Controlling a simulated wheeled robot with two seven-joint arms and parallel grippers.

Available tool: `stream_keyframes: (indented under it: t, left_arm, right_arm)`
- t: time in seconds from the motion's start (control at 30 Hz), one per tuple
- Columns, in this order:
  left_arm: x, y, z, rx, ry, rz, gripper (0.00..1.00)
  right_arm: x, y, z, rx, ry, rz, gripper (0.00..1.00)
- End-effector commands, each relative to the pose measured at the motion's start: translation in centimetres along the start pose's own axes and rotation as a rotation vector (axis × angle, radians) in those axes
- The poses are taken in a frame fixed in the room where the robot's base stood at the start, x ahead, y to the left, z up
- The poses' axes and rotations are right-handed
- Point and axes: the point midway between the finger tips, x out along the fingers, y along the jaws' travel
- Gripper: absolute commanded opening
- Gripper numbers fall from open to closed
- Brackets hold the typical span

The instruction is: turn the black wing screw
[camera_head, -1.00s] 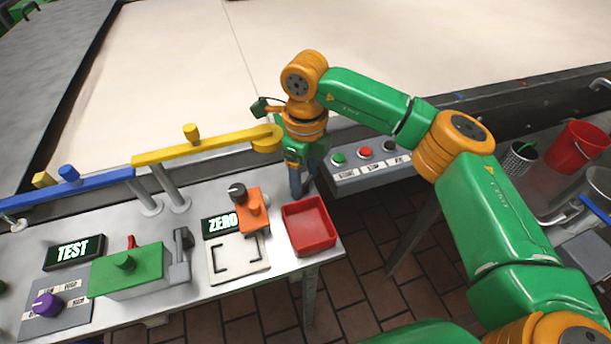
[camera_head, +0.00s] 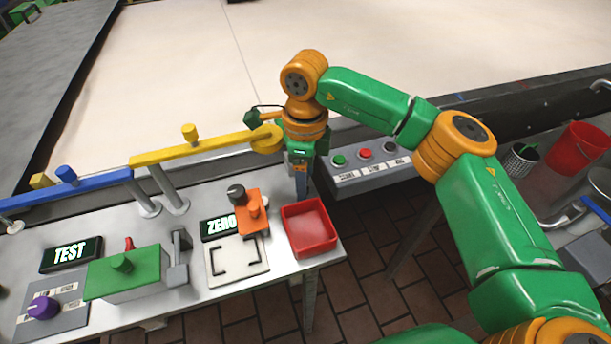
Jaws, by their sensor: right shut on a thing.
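My right gripper (camera_head: 302,188) comes down from the upper right and points at the table just behind the red tray (camera_head: 318,246). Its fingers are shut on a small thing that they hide. By its place this seems to be the black wing screw, but I cannot make out its shape or its wings. A dark round knob (camera_head: 237,192) shows apart from the gripper, on the orange device (camera_head: 254,208) to its left. My left gripper is not in view.
A yellow bar (camera_head: 205,147) and a blue bar (camera_head: 75,187) run along the table's back edge. A button box (camera_head: 365,172) sits right of the gripper. A green box (camera_head: 125,270) and a purple knob (camera_head: 42,307) stand at left.

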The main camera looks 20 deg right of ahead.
Motion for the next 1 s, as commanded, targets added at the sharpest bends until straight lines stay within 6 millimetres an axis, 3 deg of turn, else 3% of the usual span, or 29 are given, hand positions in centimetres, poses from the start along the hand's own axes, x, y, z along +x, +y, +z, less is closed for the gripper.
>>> stream_keyframes:
  t: [0.1,0.13,0.23,0.67,0.77,0.9,1.0]
  left_arm:
    - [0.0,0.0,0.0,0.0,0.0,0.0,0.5]
    - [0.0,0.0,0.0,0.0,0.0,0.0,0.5]
    - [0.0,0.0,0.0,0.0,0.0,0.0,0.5]
    - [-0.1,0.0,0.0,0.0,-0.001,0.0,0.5]
    - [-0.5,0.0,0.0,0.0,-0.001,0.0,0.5]
    - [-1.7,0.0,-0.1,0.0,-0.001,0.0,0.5]
    - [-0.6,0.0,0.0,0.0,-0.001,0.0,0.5]
  right_arm:
    - [-0.1,-0.1,0.1,0.001,-0.004,-0.003,0.13]
    - [-0.1,-0.1,0.1,0.001,-0.004,-0.003,0.74]
    - [-0.1,0.0,0.1,0.001,-0.004,-0.002,0.99]
    - [-0.1,0.0,0.0,0.034,-0.001,-0.001,0.99]
    - [-0.2,0.0,0.0,0.174,-0.001,0.0,0.99]
    - [-0.4,0.1,0.0,0.498,-0.001,0.001,0.99]
    - [-2.0,-0.1,0.1,0.525,-0.006,-0.004,0.99]
